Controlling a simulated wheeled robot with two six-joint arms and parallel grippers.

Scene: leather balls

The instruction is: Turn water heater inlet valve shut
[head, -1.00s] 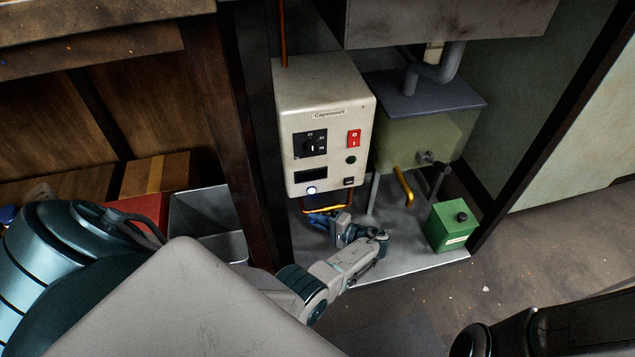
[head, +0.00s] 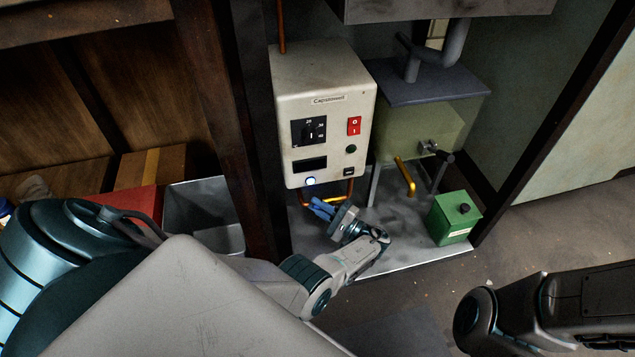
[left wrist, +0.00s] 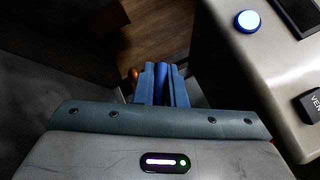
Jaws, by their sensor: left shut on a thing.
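The water heater is a cream box (head: 335,85) on the wall, with a dial, a red switch and a lit blue-white button. It also shows at the right of the left wrist view (left wrist: 235,65). A copper pipe (head: 348,190) loops below it. My left gripper (head: 322,209) is just under the heater by this pipe. In the left wrist view its blue fingers are shut on a darker blue piece, which looks like the valve handle (left wrist: 161,72). The fingers hide most of the handle and the valve body. My right gripper is out of view; only part of that arm shows.
A green box (head: 453,220) with a black knob stands on the metal base at the right. A yellow pipe (head: 404,176) and an olive tank (head: 415,130) are behind it. A dark wooden post (head: 232,120) stands close left of the heater.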

